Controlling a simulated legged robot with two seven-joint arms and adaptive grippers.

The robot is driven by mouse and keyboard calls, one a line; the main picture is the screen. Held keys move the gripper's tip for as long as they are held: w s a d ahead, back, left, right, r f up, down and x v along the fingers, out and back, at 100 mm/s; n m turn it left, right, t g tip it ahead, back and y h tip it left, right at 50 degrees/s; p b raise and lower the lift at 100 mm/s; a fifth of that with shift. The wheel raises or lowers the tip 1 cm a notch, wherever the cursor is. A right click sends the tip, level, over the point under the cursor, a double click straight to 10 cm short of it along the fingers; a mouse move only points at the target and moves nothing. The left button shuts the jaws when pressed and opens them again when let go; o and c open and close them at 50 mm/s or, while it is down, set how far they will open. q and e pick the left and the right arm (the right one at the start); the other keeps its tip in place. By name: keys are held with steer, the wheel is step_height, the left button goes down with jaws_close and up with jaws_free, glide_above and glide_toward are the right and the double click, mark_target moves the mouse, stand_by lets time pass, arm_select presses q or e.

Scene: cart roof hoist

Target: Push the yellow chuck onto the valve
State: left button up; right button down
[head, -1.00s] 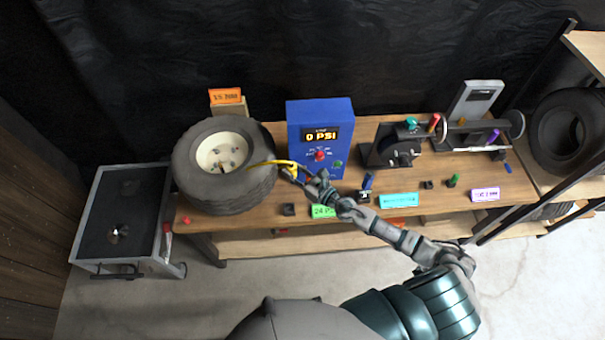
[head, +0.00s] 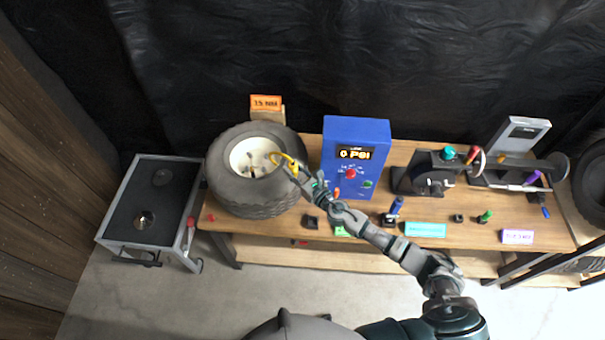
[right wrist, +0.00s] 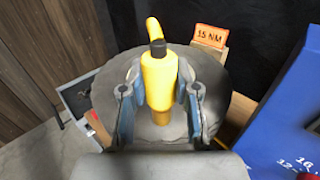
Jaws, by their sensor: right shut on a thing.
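The yellow chuck (right wrist: 158,82) is between the fingers of my right gripper (right wrist: 160,95), which is shut on it. In the head view my right gripper (head: 298,170) is over the right side of the tire (head: 257,198), near the pale wheel rim (head: 243,152). The valve cannot be made out; in the right wrist view the chuck and gripper cover the middle of the tire (right wrist: 108,95). My left gripper is not in view.
A blue inflator box (head: 355,135) reading 0 PSI stands close to the right of the tire. An orange 15 NM sign (head: 266,103) is behind it. A black-topped cart (head: 150,205) stands left of the bench. More tools (head: 435,172) stand farther right.

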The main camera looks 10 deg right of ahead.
steer(key=w+a+b, duration=0.6)
steer(key=w+a, duration=0.8)
steer(key=shift+w+a+b, duration=0.25)
steer(key=shift+a+b, duration=0.15)
stand_by(0.5)
step_height(320, 180, down, 7)
steer(key=b, duration=0.6)
steer(key=shift+d+r+b, duration=0.1)
steer(key=shift+r+b, duration=0.1)
steer(key=shift+b, duration=0.1)
stand_by(1.1)
steer(key=shift+f+b, duration=1.4)
steer(key=shift+f, duration=0.3)
